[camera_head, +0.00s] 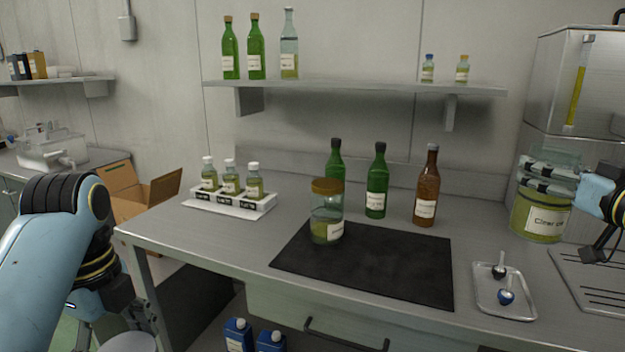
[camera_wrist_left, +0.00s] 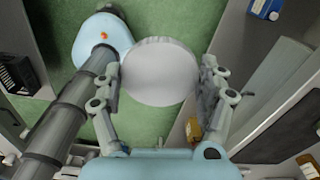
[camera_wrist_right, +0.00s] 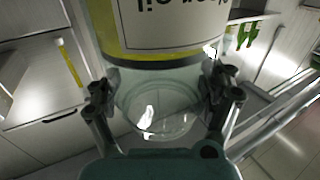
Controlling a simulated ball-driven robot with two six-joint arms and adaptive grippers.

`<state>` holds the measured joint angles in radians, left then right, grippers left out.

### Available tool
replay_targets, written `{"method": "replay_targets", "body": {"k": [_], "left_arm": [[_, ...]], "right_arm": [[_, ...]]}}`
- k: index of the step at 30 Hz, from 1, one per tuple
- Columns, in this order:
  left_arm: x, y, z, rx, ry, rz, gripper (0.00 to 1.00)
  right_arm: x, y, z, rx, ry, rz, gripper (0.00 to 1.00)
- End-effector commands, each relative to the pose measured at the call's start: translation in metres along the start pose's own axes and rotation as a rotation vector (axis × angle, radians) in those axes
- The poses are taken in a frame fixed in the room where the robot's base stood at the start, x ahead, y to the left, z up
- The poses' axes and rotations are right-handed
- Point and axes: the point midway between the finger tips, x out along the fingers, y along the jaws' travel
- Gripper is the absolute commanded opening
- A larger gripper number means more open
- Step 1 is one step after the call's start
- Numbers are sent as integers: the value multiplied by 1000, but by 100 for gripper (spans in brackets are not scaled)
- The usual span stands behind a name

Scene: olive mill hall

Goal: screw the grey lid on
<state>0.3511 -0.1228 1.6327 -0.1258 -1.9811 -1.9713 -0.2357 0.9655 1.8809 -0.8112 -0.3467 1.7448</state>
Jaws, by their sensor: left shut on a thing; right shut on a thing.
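The grey lid (camera_wrist_left: 160,72) is a plain round disc between the fingers of my left gripper (camera_wrist_left: 165,80), which is shut on it. In the head view the lid (camera_head: 128,343) shows at the bottom left edge, low beside the counter and far from the jar. A wide glass jar (camera_head: 538,217) with yellow-green contents and a label stands at the counter's right end. Its upper glass part is clear and no lid shows on it. My right gripper (camera_head: 549,176) is shut on this upper part; the jar (camera_wrist_right: 165,45) fills the upper middle of the right wrist view.
A jar with a brown lid (camera_head: 326,222) stands on the black mat (camera_head: 370,268). Two green bottles and a brown bottle (camera_head: 426,190) stand behind. A rack of vials (camera_head: 228,202) is at left, a small metal tray (camera_head: 504,299) at front right. An open cardboard box (camera_head: 130,195) is beyond the counter's left end.

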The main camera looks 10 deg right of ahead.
Motion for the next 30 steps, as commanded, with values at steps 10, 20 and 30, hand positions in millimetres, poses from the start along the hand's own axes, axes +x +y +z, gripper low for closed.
{"method": "replay_targets", "body": {"k": [10, 20, 30], "left_arm": [[0, 0, 0, 0, 0, 0, 53], [0, 0, 0, 0, 0, 0, 53], [0, 0, 0, 0, 0, 0, 53]], "right_arm": [[-1, -34, -9, -1, 5, -133, 25], [-13, -96, -16, -1, 7, -378, 25], [-44, -160, -19, 0, 10, -666, 25]]}}
